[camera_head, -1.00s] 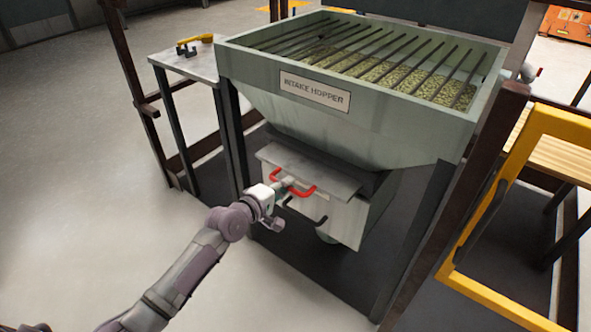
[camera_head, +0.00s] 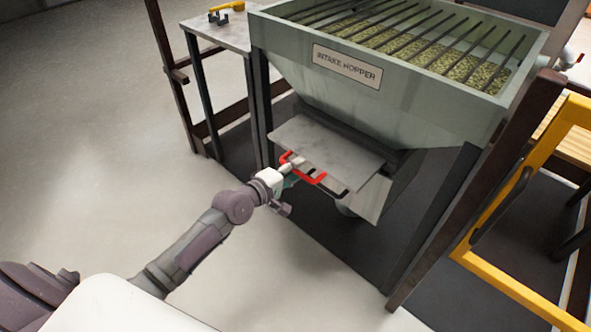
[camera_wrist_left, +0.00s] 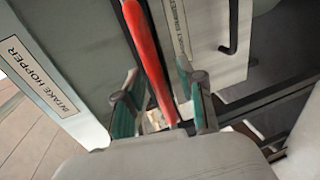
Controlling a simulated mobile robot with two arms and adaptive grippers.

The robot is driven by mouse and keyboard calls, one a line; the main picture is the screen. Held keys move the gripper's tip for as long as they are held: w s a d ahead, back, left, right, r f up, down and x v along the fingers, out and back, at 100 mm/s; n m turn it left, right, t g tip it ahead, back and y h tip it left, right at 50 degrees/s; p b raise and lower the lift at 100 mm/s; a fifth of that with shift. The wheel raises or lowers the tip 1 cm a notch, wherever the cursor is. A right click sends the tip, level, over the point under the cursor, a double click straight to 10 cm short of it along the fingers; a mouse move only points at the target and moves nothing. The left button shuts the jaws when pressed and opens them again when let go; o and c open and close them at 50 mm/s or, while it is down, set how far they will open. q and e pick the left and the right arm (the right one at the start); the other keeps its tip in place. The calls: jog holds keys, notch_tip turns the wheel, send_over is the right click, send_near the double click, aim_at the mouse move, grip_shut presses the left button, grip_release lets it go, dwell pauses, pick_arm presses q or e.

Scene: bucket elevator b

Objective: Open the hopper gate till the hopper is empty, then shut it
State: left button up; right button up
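The green-grey intake hopper (camera_head: 410,115) stands at centre right in the head view. Tan-green grain (camera_head: 478,70) shows under its bar grate. The flat grey gate plate (camera_head: 325,148) sticks out from below the hopper and has a red handle (camera_head: 314,180) at its front edge. My left gripper (camera_head: 289,170) is at the left part of this handle. My right gripper is not in view.
A black handle (camera_wrist_left: 232,28) is on the pale panel below the gate. A small side table (camera_head: 222,32) with a yellow-handled tool (camera_head: 226,10) stands left of the hopper. A yellow frame (camera_head: 500,195) and a dark post (camera_head: 470,185) are at right. The floor at left is clear.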

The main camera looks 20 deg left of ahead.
pick_arm(q)
jog(key=v, duration=1.2)
dwell(0.4)
